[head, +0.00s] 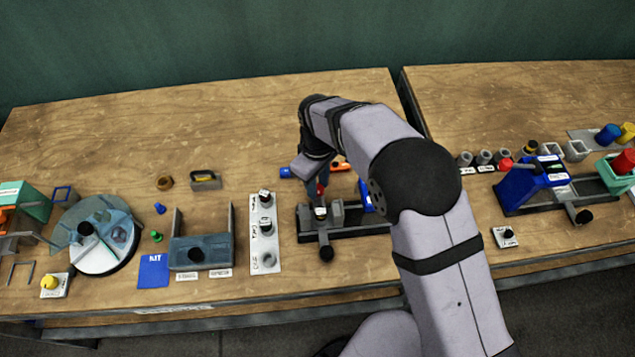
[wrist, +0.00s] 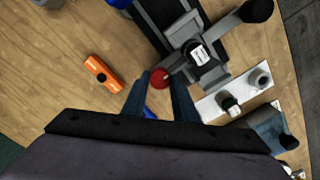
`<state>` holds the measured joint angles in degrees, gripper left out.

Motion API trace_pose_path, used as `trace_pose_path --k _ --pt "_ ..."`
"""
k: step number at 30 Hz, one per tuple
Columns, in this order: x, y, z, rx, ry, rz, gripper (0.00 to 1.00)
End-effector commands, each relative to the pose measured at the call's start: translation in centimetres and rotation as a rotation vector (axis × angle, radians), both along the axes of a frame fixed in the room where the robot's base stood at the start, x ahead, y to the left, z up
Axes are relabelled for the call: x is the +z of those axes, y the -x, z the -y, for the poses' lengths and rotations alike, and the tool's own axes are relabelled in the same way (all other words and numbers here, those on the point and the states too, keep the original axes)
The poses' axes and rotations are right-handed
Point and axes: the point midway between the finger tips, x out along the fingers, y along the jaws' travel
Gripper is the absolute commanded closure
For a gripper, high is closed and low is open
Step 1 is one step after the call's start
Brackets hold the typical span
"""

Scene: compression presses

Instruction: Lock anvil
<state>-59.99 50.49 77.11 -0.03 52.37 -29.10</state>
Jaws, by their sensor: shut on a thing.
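A dark grey press (head: 343,222) stands on the wooden table below my arm. It has a rail, a grey block with a white label (wrist: 197,55), and a lever ending in a black knob (head: 326,254); the black knob shows at the upper right in the wrist view (wrist: 257,10). A red round knob (wrist: 159,79) sits beside the block. My gripper (wrist: 161,82) points down over the press, its fingers on either side of the red knob, shut on it. I cannot tell which part is the anvil. My arm hides part of the press in the head view.
An orange piece (wrist: 103,74) lies beside the press. Farther left is a grey fixture (head: 200,250). Another press with a blue body (head: 530,187) is on the right. The table behind is mostly clear.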

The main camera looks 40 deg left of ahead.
Motion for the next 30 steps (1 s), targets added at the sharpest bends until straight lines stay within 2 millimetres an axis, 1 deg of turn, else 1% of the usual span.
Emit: trace_pose_path --k 8,9,11,12,20,23,26,30 --pt "0.1 0.0 -0.1 0.000 -0.002 -0.001 0.96" --pt "0.1 0.0 -0.1 0.000 -0.001 -0.001 0.72" --pt "0.1 0.0 -0.1 0.000 -0.001 -0.001 0.57" --pt "0.1 0.0 -0.1 0.000 -0.001 -0.001 0.55" --pt "0.1 0.0 0.0 0.001 0.000 -0.001 0.55" --pt "0.3 0.0 0.0 0.001 -0.001 0.000 0.55" --pt "1.1 0.0 -0.1 0.001 -0.004 0.001 0.55" --pt "2.9 0.0 -0.1 0.001 -0.004 0.002 0.55"
